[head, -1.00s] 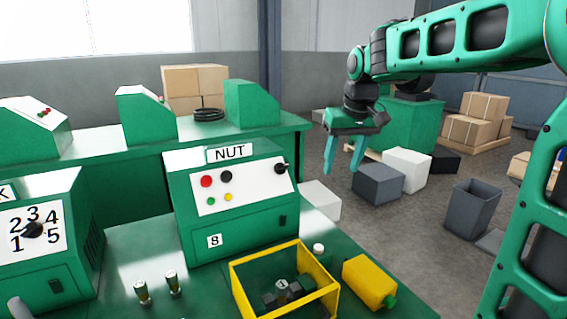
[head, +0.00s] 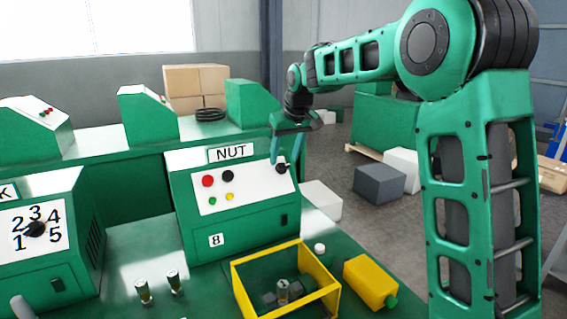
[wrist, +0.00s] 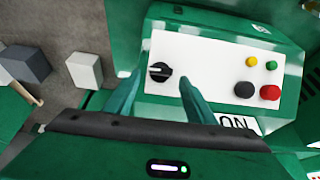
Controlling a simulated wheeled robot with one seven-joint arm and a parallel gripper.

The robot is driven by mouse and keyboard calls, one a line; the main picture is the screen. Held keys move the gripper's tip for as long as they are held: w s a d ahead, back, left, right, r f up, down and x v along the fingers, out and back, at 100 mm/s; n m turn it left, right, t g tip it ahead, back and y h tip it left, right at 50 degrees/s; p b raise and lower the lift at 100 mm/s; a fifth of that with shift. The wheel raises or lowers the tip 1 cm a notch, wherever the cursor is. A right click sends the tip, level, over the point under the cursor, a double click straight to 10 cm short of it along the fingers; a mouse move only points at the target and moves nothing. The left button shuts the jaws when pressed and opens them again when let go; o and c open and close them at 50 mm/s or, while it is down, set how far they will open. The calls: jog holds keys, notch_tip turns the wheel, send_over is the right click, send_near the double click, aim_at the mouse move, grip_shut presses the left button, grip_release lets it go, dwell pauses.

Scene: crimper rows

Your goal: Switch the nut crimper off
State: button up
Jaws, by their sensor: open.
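The nut crimper (head: 230,195) is a green box with a sloped white panel and a "NUT" sign (head: 231,152) on top. Its panel has a red button (head: 208,181), a black button (head: 228,176), small green and yellow buttons, and a black rotary knob (head: 281,168) at the right end. My gripper (head: 287,158) is open and empty at that right end, close to the knob. In the wrist view the knob (wrist: 160,72) shows between the two fingertips (wrist: 157,78), with a light pointer mark. I cannot tell whether the fingers touch it.
A yellow-framed bin (head: 287,277) with parts, a yellow block (head: 370,282) and two small brass-topped posts stand on the green bench in front. Another crimper (head: 40,240) with a numbered dial stands at left. Grey and white boxes lie on the floor at right.

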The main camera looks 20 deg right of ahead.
jog(key=shift+x, duration=1.3)
jog(key=shift+c, duration=0.3)
jog(key=c, duration=1)
jog(key=shift+d, duration=0.1)
